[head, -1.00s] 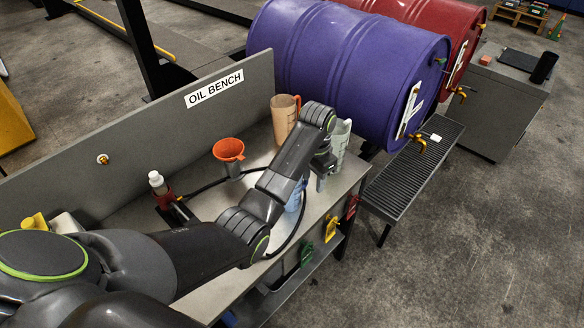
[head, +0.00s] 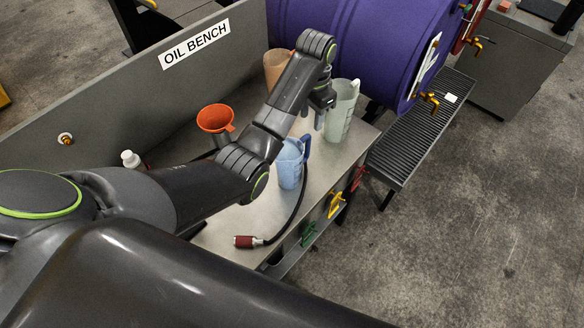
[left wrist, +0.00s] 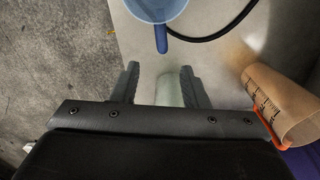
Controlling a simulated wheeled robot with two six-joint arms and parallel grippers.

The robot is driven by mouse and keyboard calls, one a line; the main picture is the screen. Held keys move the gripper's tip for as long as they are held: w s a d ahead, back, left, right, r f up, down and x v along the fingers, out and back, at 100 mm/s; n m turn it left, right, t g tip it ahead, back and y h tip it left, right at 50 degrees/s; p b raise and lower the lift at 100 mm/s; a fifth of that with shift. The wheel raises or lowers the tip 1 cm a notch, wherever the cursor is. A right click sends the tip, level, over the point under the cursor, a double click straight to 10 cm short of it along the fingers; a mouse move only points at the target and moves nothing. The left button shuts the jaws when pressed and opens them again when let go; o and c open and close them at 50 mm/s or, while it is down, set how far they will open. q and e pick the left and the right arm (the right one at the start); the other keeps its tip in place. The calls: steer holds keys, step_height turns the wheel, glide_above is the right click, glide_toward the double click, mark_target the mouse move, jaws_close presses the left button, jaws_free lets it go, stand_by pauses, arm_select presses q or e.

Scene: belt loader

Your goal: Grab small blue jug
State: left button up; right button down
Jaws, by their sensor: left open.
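The small blue jug (head: 288,168) stands upright on the bench, its darker blue handle towards the back right. In the left wrist view the blue jug (left wrist: 155,8) is cut off by the top edge, with its handle pointing down towards my fingers. My left gripper (head: 321,116) is open and appears above the bench, behind and right of the jug, apart from it. In the left wrist view the fingers of my left gripper (left wrist: 160,84) are spread, with a pale green shape between them in the picture. My right gripper is not in view.
A pale green jug (head: 341,112) stands close right of my gripper. A tan jug (head: 276,66) is partly hidden behind my arm. An orange funnel (head: 215,118) stands left. A black hose with a red end (head: 245,241) curves past the blue jug. A purple drum (head: 370,45) lies behind.

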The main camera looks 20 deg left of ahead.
mark_target(310, 135)
arm_select(q)
step_height(310, 135, down, 3)
steer(key=shift+w+f+b, duration=0.1)
steer(key=shift+b, duration=0.75)
steer(key=shift+f+p, duration=0.45)
steer(key=shift+p, duration=0.35)
steer(key=shift+f+p, duration=0.3)
steer(key=shift+f, duration=1.55)
step_height(310, 135, down, 3)
steer(key=shift+a+f+p, duration=0.1)
steer(key=shift+p, duration=0.55)
steer(key=shift+f, duration=0.6)
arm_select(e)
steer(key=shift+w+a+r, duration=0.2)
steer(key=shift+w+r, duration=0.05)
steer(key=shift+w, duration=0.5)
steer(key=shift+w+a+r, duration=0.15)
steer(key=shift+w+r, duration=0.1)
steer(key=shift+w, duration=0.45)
arm_select(q)
steer(key=shift+c, duration=0.2)
